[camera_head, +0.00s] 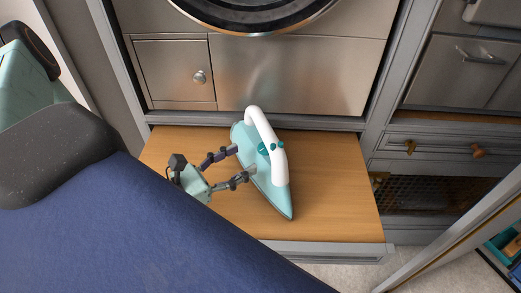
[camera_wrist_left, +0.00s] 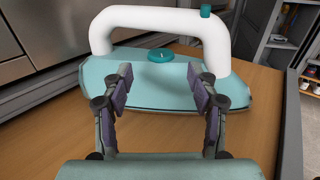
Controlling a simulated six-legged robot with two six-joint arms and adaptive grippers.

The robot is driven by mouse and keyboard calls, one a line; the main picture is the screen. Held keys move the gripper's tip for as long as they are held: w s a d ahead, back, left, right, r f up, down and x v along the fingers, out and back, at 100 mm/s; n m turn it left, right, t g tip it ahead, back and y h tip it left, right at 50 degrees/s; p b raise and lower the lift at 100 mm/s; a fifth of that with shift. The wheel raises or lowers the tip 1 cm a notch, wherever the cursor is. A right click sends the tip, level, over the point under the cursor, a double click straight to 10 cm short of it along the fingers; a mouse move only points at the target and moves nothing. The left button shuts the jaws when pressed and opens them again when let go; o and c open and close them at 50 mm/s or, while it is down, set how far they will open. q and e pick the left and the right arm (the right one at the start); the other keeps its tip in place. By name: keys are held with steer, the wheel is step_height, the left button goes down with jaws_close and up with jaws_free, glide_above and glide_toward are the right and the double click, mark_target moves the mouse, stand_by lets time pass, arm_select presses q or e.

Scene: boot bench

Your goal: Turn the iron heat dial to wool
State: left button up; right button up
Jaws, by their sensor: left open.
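A teal iron (camera_head: 277,190) with a white arched handle stands on the wooden pull-out board. Its round teal heat dial (camera_head: 264,149) sits on the top of the body, under the handle. In the left wrist view the dial (camera_wrist_left: 161,55) shows beyond and between the fingertips, with a small light mark on it; no lettering can be read. My left gripper (camera_head: 243,164) is open at the iron's left side. In the left wrist view its two fingers (camera_wrist_left: 160,82) are spread wide with nothing between them, just short of the dial. My right gripper is not in view.
The wooden board (camera_head: 340,205) has free room right of the iron. A steel appliance front (camera_head: 285,75) with a round door stands behind. Drawers with knobs (camera_head: 478,151) and an open panel are at the right.

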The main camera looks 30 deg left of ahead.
mark_target(259, 151)
arm_select(q)
steer(key=b+x, duration=0.2)
steer(key=x, duration=0.2)
steer(key=shift+w+d+f, duration=0.15)
steer(key=shift+w, duration=0.15)
steer(key=shift+w+d, duration=0.15)
steer(key=shift+w, duration=0.2)
steer(key=shift+w+r, duration=0.1)
steer(key=shift+r, duration=0.1)
steer(key=shift+w+f, duration=0.1)
steer(key=c, duration=1.1)
